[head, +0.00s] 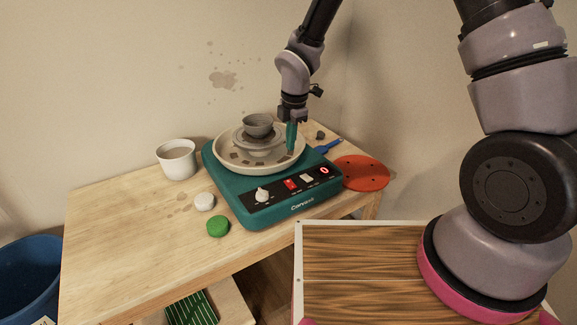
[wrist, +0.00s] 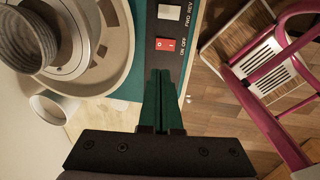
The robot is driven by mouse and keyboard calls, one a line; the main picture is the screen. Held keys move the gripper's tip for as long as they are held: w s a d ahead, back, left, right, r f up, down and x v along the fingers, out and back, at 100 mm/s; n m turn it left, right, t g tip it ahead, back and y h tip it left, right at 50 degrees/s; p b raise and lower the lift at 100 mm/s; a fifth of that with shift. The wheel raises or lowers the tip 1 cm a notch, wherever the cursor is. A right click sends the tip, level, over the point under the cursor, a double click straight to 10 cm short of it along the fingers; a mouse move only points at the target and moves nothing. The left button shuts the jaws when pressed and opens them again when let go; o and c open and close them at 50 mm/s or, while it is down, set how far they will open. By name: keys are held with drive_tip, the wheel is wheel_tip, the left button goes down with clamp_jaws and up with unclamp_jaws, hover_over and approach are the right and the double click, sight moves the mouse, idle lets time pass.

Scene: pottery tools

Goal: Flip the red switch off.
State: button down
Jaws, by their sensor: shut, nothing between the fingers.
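The red switch (head: 291,184) sits on the black front panel (head: 274,197) of the teal pottery wheel (head: 222,182), between a white knob (head: 262,195) and a pale switch (head: 306,178). In the wrist view, the red switch (wrist: 166,44) has ON and OFF printed beside it. I cannot tell its position for sure. My gripper (head: 291,149) points down with its green fingers over the right side of the basin in the head view. In the wrist view, my gripper (wrist: 163,72) has its fingers together and empty, with the tips appearing just short of the switch and apart from it.
A grey bowl (head: 257,125) stands in the pale basin (head: 228,160). A white cup (head: 177,160), a white lump (head: 204,202) and a green round piece (head: 217,227) are left of the wheel. A red disc (head: 361,174) and a blue-handled tool (head: 328,146) lie to its right.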

sight(287, 183)
drive_tip(key=f, duration=0.4)
drive_tip(key=w+f, duration=0.1)
drive_tip(key=f, duration=0.4)
drive_tip(key=a+f, duration=0.1)
drive_tip(key=f, duration=0.3)
drive_tip(key=shift+w+f, duration=0.2)
drive_tip(key=shift+f, duration=0.1)
drive_tip(key=shift+f, duration=0.2)
drive_tip(key=shift+s+d, duration=0.1)
drive_tip(key=shift+s, duration=0.05)
drive_tip(key=shift+s+d+r, duration=0.1)
drive_tip(key=shift+s+d, duration=0.25)
drive_tip(key=shift+s, duration=0.15)
drive_tip(key=shift+r, duration=0.15)
